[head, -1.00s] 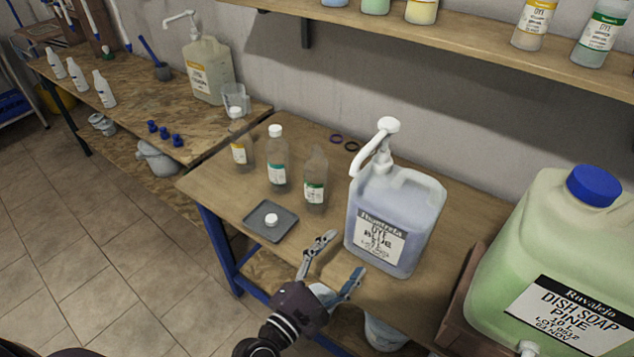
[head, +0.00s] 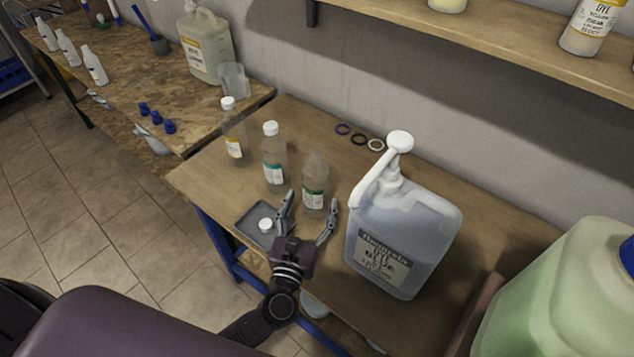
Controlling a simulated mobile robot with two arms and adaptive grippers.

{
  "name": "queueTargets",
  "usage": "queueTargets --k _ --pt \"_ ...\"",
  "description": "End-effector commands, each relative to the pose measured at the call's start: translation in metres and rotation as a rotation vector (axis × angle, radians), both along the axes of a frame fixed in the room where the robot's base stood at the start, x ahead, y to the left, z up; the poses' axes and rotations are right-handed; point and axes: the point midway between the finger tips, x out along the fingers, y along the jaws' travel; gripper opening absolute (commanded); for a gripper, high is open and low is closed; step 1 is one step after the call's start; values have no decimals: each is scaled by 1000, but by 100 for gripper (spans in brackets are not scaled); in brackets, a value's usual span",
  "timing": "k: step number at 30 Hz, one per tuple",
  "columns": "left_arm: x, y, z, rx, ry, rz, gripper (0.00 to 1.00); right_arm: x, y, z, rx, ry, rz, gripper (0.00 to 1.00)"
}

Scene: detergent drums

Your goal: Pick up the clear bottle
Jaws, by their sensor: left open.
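A clear, uncapped bottle (head: 315,172) with a green and white label stands upright on the wooden table. A similar clear bottle (head: 272,150) with a white cap stands to its left, and a clear bottle with an orange label (head: 234,132) stands farther left. My left gripper (head: 311,198) is open and empty, in front of the uncapped bottle. Its fingertips appear on either side of the bottle's lower part; I cannot tell whether they reach around it or touch it. My right gripper is not in view.
A grey tray (head: 248,218) with a white cap (head: 265,225) lies left of the gripper. A large blue-dye jug (head: 425,235) with a white pump stands close on the right. A green drum (head: 560,300) is at far right. Rings (head: 359,139) lie behind.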

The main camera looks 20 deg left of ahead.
Motion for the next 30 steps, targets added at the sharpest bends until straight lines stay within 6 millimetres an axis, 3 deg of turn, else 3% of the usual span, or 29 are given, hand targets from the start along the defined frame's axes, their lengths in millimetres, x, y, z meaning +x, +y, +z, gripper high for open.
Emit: queueTargets --k 3,6,12,16,21,30 --pt "13 0 3 3 -1 -1 67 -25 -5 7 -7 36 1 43" --pt "27 2 3 4 -2 0 67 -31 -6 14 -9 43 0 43" --pt "49 3 0 3 0 -1 67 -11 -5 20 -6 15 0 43" --pt "53 3 -1 1 0 -1 67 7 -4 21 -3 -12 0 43" --pt "52 3 -1 1 0 -1 66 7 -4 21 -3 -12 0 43" --pt "52 3 -1 2 0 -1 33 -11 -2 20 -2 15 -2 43"
